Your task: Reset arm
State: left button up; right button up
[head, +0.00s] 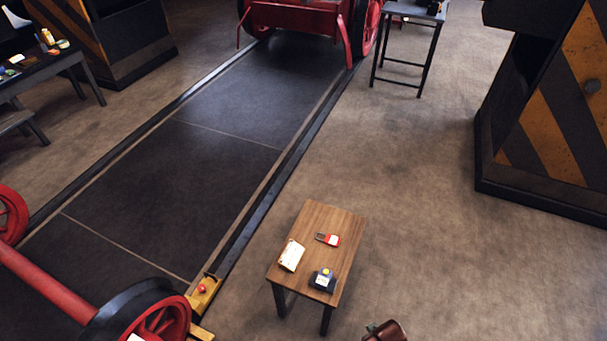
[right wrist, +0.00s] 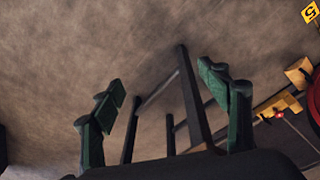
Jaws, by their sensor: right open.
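My right gripper (right wrist: 165,92) shows in the right wrist view with its two green fingers spread wide apart and nothing between the tips. Dark metal legs (right wrist: 193,98) of a piece of furniture stand beyond the fingers, above a brown floor. My left gripper is in neither view. Neither gripper shows in the head view.
In the head view a small wooden table (head: 322,225) holds a white card (head: 291,255), a red padlock-like item (head: 328,239) and a dark blue device (head: 323,281). A red wheelset (head: 55,285) stands on the rails at lower left.

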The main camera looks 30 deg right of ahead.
jog(key=s+f+p, duration=0.2)
jog(key=s+f, duration=0.2)
jog(key=f, duration=0.8)
pick_arm(q)
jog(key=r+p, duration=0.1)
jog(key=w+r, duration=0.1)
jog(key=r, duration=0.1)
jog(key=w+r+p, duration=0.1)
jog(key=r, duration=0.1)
jog(key=shift+p, duration=0.35)
pick_arm(e)
jog(key=s+a+f+n+g, duration=0.1)
jog(key=s+f, duration=1.3)
jog(key=s, duration=0.4)
jog(key=shift+s+f+g, duration=0.2)
jog(key=shift+s+g, duration=0.1)
